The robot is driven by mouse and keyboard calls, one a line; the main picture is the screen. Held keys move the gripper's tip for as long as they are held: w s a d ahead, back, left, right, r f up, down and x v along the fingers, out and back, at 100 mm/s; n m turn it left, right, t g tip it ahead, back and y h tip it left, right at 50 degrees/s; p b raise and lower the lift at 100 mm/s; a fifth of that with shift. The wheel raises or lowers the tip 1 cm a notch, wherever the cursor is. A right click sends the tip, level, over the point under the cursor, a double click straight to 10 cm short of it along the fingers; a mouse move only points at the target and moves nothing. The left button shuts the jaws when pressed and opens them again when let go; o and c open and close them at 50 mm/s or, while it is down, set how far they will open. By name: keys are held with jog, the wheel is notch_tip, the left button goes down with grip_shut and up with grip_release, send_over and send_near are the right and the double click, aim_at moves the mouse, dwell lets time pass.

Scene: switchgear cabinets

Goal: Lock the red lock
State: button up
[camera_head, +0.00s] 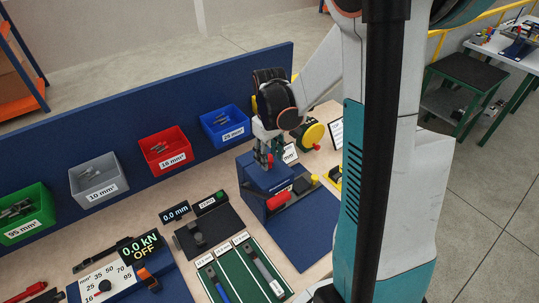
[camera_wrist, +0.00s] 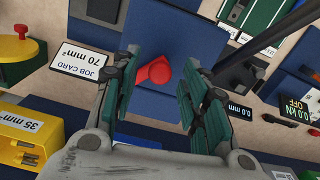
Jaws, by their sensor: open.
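My gripper (camera_wrist: 160,76) is open in the wrist view, with one green-padded finger on each side of the lock. Gaps show between the lock and both fingers. Whether the fingertips reach down to the lock's height is not clear.
A red handle (camera_head: 277,200) lies at the block's front. A yellow wheel-like device (camera_head: 313,134) stands right of the block. Red (camera_head: 164,147) and blue (camera_head: 225,124) bins line the back.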

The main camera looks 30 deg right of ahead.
grip_shut()
jog(key=shift+a+m, duration=0.1)
jog(key=shift+m, duration=0.2)
jog(key=m+b, duration=0.1)
jog(key=m, duration=0.1)
jog(key=w+a+m+b, duration=0.1)
jog(key=m, duration=0.1)
jog(key=shift+w+b, duration=0.1)
jog(key=shift+b, duration=0.2)
jog(key=shift+w+a+m+b, duration=0.1)
jog(key=shift+w+m+b, duration=0.25)
jog(key=shift+m, duration=0.6)
jog(key=shift+w+a+m+b, duration=0.1)
jog(key=shift+w+m+b, duration=0.2)
jog(key=shift+m, duration=0.65)
